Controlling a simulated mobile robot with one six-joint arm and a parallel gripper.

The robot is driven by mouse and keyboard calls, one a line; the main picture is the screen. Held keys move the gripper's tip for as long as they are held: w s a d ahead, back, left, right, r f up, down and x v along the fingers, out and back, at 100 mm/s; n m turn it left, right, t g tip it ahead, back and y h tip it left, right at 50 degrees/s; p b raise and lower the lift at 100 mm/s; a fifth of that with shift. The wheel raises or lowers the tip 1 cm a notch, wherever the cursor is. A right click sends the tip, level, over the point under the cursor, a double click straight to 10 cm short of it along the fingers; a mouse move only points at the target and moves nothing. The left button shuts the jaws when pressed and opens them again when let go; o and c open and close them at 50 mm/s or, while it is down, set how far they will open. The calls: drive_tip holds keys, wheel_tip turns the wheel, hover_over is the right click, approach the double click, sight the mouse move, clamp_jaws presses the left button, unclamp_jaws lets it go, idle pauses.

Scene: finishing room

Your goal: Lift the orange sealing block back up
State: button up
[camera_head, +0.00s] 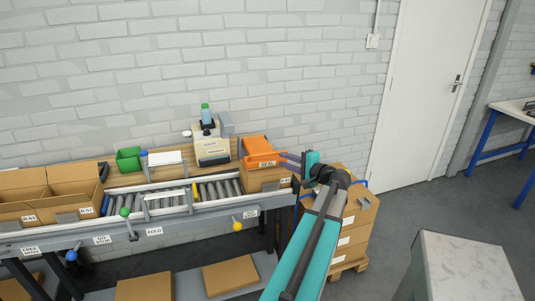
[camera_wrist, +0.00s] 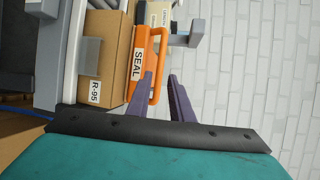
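The orange sealing block (camera_head: 257,147), marked SEAL, rests on top of a cardboard carton (camera_head: 262,181) at the right end of the roller conveyor. In the wrist view the sealing block (camera_wrist: 138,50) shows a looped handle toward me. My gripper (camera_head: 282,160) reaches in from the right at the block's height. In the wrist view the two purple fingers of my gripper (camera_wrist: 160,76) are apart, with the handle bar appearing between their tips. I cannot tell whether either finger touches it. The carton (camera_wrist: 106,56) carries an R-95 label.
A label-printing machine (camera_head: 211,147) stands behind the rollers (camera_head: 219,190), with a green bin (camera_head: 129,159) to its left. An open carton (camera_head: 45,195) sits at the far left. Stacked cartons (camera_head: 356,222) stand on a pallet beside my arm. A grey cabinet (camera_head: 462,268) is at front right.

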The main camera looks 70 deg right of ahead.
sight(270, 154)
drive_tip(key=p+x, duration=0.3)
drive_tip(key=x, duration=0.7)
drive_tip(key=shift+w+d+f, duration=0.1)
drive_tip(key=shift+w, duration=0.1)
clamp_jaws()
